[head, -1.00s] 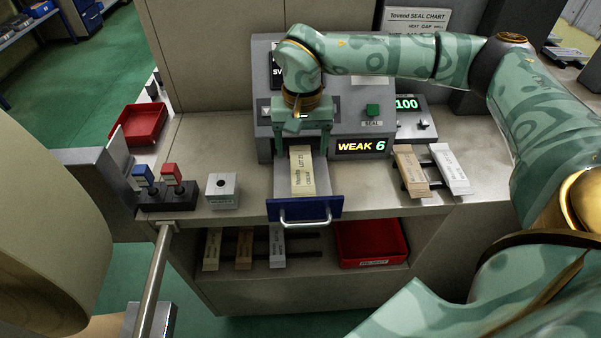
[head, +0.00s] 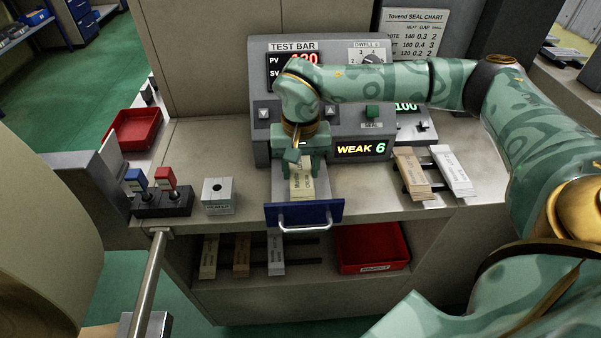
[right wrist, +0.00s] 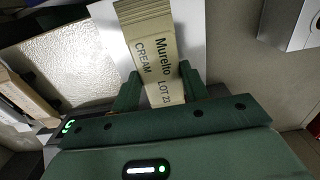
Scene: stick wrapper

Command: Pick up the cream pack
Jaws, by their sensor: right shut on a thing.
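The cream pack (head: 302,186) lies flat on the pulled-out drawer tray (head: 334,211) with the blue front and metal handle. In the right wrist view the pack (right wrist: 152,48) shows the words Murelto, CREAM and LOT 23. My right gripper (head: 300,166) is low over the tray, pointing down, and hides the pack's rear part in the head view. Its two green fingers (right wrist: 158,88) stand on either side of the pack and are shut on it. I cannot see any clear gap under the pack. My left gripper is not in view.
The sealing machine (head: 262,130) with its WEAK 6 display stands right behind the gripper. A tan pack (head: 412,172) and a white pack (head: 451,170) lie to the right. A grey block (head: 218,196) and switches (head: 163,195) are left. A red bin (head: 372,247) and several packs sit below.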

